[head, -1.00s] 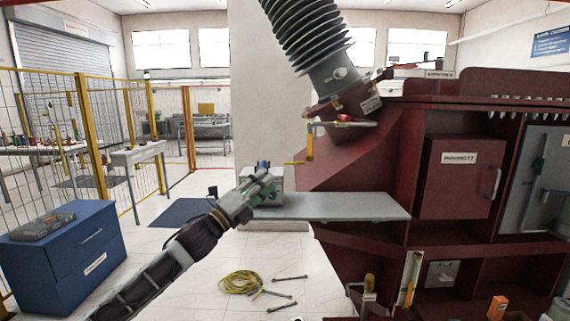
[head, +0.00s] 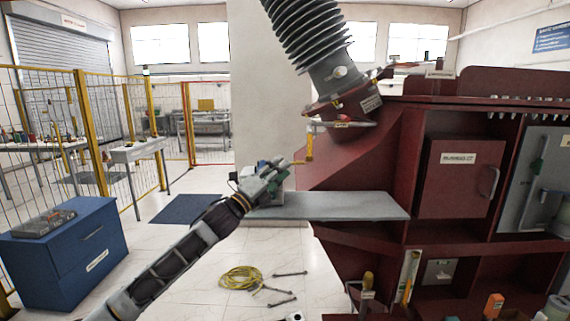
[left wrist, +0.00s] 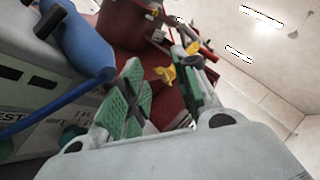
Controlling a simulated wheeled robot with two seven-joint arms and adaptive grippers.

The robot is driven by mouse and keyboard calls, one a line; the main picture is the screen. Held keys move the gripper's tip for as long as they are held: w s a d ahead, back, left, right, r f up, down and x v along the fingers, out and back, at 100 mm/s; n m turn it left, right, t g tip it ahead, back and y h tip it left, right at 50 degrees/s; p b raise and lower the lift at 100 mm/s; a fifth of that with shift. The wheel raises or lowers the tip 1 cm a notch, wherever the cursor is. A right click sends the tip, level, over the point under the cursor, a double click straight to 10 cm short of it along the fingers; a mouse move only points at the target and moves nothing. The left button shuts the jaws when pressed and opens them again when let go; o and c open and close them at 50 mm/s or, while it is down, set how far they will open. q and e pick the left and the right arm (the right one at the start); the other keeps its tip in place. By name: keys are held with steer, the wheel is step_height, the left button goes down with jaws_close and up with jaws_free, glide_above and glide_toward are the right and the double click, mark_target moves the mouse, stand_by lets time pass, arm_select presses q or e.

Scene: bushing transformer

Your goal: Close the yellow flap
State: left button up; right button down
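A narrow yellow flap (head: 309,146) hangs upright below the tilted bushing's base, with a short yellow piece (head: 298,162) sticking out to the left at its lower end. In the left wrist view a small yellow part (left wrist: 165,74) shows between my fingers and farther off; I cannot tell whether it is the flap or the short piece. My right gripper is out of view.
The grey shelf (head: 340,207) juts from the dark red transformer frame (head: 380,150). In the left wrist view a blue-handled item (left wrist: 75,42) is close on the left.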

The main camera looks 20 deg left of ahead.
arm_select(q)
steer(key=shift+p+x, duration=0.3)
steer(key=shift+x, duration=1.15)
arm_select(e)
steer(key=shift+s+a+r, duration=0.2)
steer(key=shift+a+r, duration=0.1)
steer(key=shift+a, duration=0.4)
arm_select(q)
steer(key=shift+c, duration=0.3)
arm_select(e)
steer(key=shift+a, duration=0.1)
